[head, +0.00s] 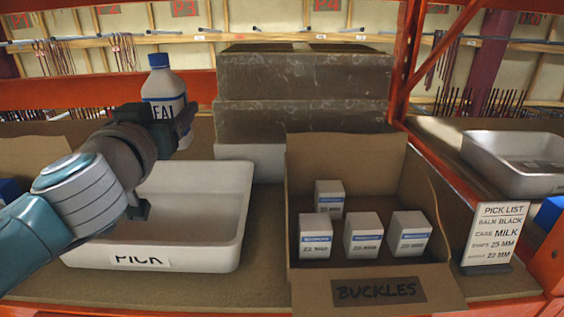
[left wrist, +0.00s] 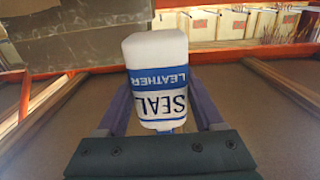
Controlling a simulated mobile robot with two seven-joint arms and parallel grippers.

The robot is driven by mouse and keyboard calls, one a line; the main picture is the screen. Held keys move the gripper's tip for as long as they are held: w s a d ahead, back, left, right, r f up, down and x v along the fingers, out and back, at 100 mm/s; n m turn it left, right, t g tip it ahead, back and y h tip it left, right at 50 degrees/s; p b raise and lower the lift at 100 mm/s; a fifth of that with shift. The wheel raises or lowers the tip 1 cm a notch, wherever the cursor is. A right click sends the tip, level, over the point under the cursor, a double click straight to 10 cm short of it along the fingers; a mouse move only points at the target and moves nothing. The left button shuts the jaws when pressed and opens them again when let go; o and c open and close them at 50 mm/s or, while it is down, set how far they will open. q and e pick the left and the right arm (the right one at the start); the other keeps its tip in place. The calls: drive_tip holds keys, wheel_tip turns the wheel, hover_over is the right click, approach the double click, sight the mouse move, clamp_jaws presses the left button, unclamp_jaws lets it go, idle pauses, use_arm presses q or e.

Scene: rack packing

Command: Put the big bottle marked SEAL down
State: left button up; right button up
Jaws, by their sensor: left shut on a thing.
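The big SEAL bottle (head: 163,85) is white with a blue band and a blue cap, and it stands upright in the head view. My left gripper (head: 185,125) is shut on it, with the arm coming in from the left. The bottle is above and behind the white PICK tray (head: 245,215). In the left wrist view the bottle (left wrist: 157,65) sits between the two fingers of my left gripper (left wrist: 160,115), and its label reads SEAL LEATHER. The bottle's base is partly hidden by the gripper in the head view. My right gripper is not in view.
A cardboard box marked BUCKLES (head: 375,292) holds several small white boxes right of the tray. A pick list card (head: 495,235) stands at its right. Stacked dark boxes (head: 300,85) are behind. A metal tray (head: 515,165) is at far right. The visible tray floor looks empty.

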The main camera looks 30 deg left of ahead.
use_arm(q)
wheel_tip(320, 180, down, 17)
drive_tip(key=b, duration=1.2)
drive_tip(key=shift+f+b, duration=0.15)
drive_tip(key=shift+b, duration=0.2)
drive_tip(key=o, duration=1.4)
drive_tip(key=shift+s, duration=0.1)
